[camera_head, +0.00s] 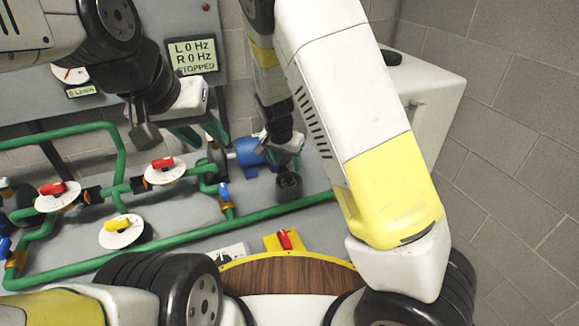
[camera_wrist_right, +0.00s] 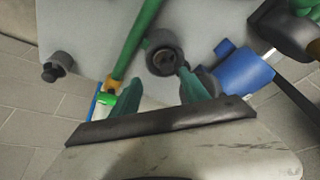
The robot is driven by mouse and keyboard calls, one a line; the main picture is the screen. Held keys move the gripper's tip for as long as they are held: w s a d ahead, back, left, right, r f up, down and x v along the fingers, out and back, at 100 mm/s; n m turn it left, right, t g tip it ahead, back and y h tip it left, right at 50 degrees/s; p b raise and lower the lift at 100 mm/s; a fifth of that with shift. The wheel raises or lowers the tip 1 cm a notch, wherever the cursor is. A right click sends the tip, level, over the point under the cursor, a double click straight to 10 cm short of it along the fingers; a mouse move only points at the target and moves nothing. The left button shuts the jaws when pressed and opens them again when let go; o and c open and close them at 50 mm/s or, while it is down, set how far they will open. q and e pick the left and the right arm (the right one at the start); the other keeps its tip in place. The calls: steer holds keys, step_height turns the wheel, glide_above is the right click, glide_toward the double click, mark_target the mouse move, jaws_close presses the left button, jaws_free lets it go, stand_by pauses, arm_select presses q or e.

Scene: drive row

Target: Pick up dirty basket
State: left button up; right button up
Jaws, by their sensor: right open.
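A dark, round, cup-like piece (camera_head: 288,186), which looks like the dirty basket, stands on the grey bench by the green pipe. It also shows in the right wrist view (camera_wrist_right: 163,54), with its round top facing the camera. My right gripper (camera_head: 287,160) is just above and behind it in the head view. In the wrist view its two green fingers (camera_wrist_right: 157,88) are apart, with nothing between them; the cup lies beyond the tips. My left gripper (camera_head: 201,138) hangs at the upper left over the pipework, its green fingers apart and empty.
A blue motor (camera_head: 250,152) is close beside the right gripper. Green pipes with red (camera_head: 165,163) and yellow (camera_head: 118,226) valve handles fill the left. A display (camera_head: 192,56) reads STOPPED. A red-and-yellow switch (camera_head: 285,240) is at the bench front. A white box (camera_head: 440,95) stands right.

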mark_target(288, 174)
steer(key=shift+h, duration=0.3)
steer(key=x, duration=0.3)
steer(key=w+x, duration=0.1)
steer(key=x, duration=0.2)
steer(key=a+x, duration=0.1)
steer(key=x, duration=0.2)
steer(key=shift+w+f, duration=0.15)
steer(key=shift+w, duration=0.25)
jaws_close()
stand_by(0.8)
